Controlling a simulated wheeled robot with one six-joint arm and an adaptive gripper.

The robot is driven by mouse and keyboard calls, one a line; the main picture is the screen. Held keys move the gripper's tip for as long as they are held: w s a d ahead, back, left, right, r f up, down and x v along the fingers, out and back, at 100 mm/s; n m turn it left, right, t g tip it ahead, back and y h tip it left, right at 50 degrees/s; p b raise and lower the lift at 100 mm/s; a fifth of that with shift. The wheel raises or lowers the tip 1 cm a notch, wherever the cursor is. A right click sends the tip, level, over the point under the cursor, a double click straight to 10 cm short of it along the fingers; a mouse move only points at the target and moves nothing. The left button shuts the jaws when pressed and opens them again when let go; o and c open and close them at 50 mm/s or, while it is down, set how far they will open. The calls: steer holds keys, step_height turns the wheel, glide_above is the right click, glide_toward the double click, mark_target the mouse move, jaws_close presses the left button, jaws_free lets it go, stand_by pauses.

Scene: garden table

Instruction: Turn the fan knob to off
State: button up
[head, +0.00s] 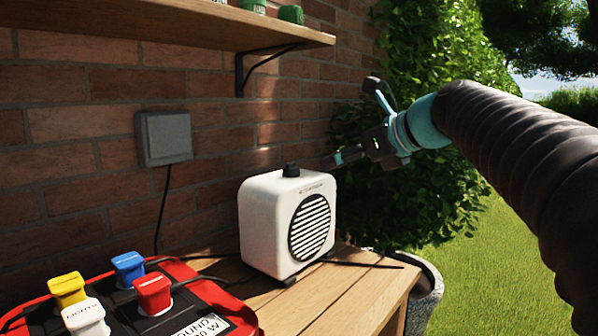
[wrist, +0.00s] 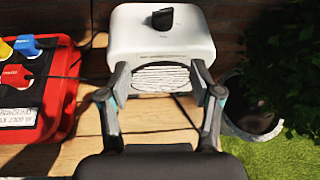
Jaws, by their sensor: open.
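The fan (head: 265,228) is a white box with a round dark slatted grille on its front, standing upright on the wooden table. Its black knob (head: 291,169) sits on top; it also shows in the wrist view (wrist: 162,18). Print near the knob is too small to read. My gripper (head: 335,158) is to the right of the knob, at about its height in the head view, and apart from it. In the wrist view my gripper (wrist: 162,78) is open and empty, with its two fingers apart before the fan's front and the knob beyond them.
A red and black power box (head: 205,308) with yellow, blue, white and red plugs stands left of the fan. A wooden shelf (head: 170,25) on a bracket hangs above. A grey wall box (head: 164,138) has a cable. A planter (wrist: 250,118) stands beyond the table's right edge.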

mark_target(293, 167)
steer(key=shift+m, duration=0.6)
steer(key=x, duration=0.4)
steer(key=r+x, duration=0.1)
steer(key=x, duration=0.4)
steer(key=r+x, duration=0.1)
steer(key=x, duration=0.4)
steer(key=shift+w+a, duration=0.25)
steer(key=shift+w, duration=0.15)
steer(key=shift+y, duration=0.3)
steer(key=c, duration=1.1)
steer(key=shift+c, duration=0.2)
